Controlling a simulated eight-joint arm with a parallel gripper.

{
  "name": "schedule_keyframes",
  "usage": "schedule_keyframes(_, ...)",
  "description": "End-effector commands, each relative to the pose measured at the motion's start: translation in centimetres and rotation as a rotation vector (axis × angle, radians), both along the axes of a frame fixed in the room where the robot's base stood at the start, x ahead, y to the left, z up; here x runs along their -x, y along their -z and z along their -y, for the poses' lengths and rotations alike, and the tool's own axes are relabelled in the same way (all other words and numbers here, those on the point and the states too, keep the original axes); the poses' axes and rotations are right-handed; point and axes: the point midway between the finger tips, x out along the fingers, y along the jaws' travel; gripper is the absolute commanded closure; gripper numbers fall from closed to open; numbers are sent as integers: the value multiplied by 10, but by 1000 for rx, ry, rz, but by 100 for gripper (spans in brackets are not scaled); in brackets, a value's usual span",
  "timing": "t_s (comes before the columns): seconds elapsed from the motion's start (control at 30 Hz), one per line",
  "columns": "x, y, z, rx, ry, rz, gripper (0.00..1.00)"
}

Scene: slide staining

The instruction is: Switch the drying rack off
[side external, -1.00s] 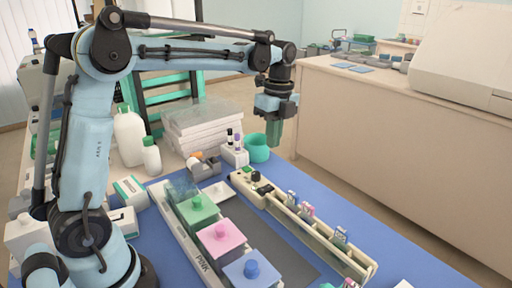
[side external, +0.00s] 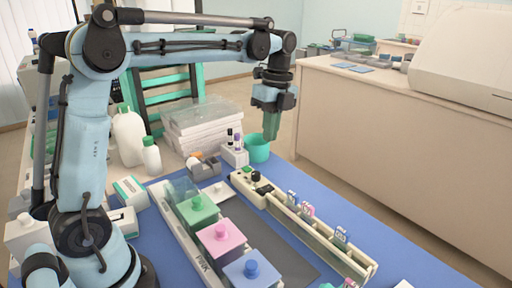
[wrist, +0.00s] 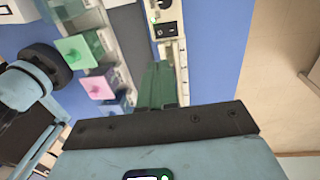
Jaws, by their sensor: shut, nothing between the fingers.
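The drying rack (side external: 310,236) is a long cream trough on the blue mat with several slides standing in it. Its control panel is at the far end, with a round black knob (side external: 255,176), a green spot (side external: 247,170) and a black rocker switch (side external: 264,190). The wrist view shows the panel near the top, with the rocker switch (wrist: 168,30) visible; I cannot tell its position. My gripper (side external: 271,137) points down with green fingers shut and empty, well above the rack's far end. In the wrist view the fingers (wrist: 160,72) cover part of the rack.
Green, pink (side external: 221,243) and blue lidded staining jars stand in a row left of the rack. A teal cup (side external: 257,149) and a small bottle holder (side external: 234,154) stand just beyond the panel. The blue mat (side external: 400,245) is mostly clear on the right.

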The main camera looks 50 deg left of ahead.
Motion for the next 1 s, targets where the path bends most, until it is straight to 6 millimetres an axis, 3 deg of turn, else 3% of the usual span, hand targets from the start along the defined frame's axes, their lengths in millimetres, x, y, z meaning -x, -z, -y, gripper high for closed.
schedule_keyframes(0.27,1,16,0,0,0,0,100)
schedule_keyframes(1.0,15,125,0,0,0,2,100)
